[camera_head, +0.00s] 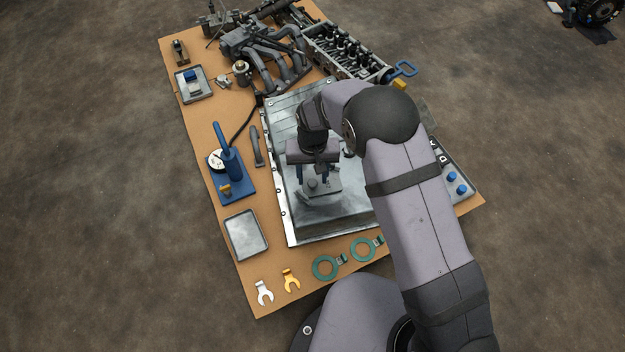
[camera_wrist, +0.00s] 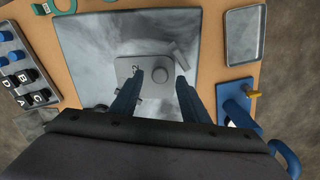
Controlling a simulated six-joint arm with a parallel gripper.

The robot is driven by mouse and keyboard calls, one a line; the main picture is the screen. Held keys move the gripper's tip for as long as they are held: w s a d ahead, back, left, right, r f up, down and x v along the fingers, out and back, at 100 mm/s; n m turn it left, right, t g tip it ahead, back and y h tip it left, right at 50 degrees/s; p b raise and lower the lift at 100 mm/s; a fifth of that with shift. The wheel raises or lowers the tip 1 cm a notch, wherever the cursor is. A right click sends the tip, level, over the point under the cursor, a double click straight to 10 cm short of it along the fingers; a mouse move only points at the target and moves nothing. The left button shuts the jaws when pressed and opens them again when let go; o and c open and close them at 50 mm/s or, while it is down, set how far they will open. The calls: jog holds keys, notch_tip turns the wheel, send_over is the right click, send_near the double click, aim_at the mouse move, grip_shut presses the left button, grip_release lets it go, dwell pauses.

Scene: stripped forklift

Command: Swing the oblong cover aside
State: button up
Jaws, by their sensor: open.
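The oblong cover (camera_head: 325,188) is a grey plate on top of a large metal housing (camera_head: 290,222). In the wrist view the cover (camera_wrist: 124,70) carries a round knob (camera_wrist: 160,75) and a small screw-like part near its left side. A short raised tab (camera_wrist: 179,51) shows near its right end. My gripper (camera_head: 313,176) points down over the cover, and its blue fingers are apart. In the wrist view my gripper (camera_wrist: 160,79) has one fingertip on each side of the knob. I cannot tell whether they touch the cover. My fingers hide part of it.
A blue hand-lever tool (camera_head: 232,170) and an empty tray (camera_head: 246,235) lie left of the housing. A blue-knobbed panel (camera_head: 459,183) is at right. Engine parts (camera_head: 265,50) crowd the back.

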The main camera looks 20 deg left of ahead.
jog(key=shift+f, duration=0.95)
grip_shut()
